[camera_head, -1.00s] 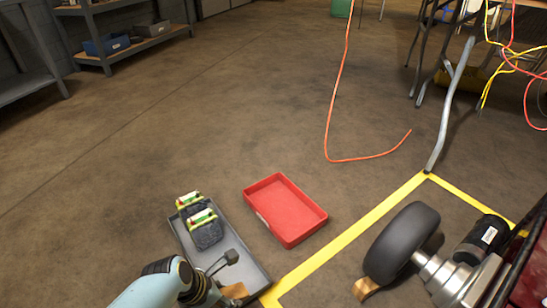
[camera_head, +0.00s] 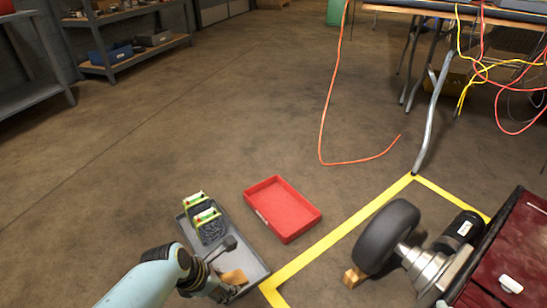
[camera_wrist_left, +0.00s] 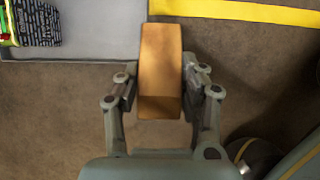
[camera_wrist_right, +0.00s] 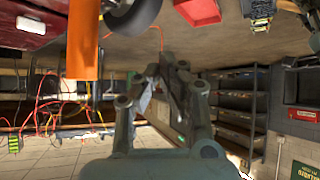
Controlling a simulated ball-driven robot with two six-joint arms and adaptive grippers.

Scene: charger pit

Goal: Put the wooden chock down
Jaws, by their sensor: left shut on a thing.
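My left gripper (camera_wrist_left: 162,88) is shut on a wooden chock (camera_wrist_left: 160,60), with one finger on each side of it. In the head view the held chock (camera_head: 236,277) shows at the near end of the grey tray (camera_head: 262,270), beside my left gripper (camera_head: 228,291). In the left wrist view it overlaps the tray's edge; whether it touches the tray I cannot tell. A second wooden block (camera_head: 353,277) sits on the floor against the black wheel (camera_head: 386,236). My right gripper (camera_wrist_right: 174,66) shows only in its wrist view, its fingers together and empty.
The grey tray also holds dark items with green and red tops (camera_head: 208,222). A red bin (camera_head: 283,208) stands beside it. Yellow floor tape (camera_head: 340,233) runs between bin and wheel. An orange cable (camera_head: 322,125) lies beyond. The floor at left is clear.

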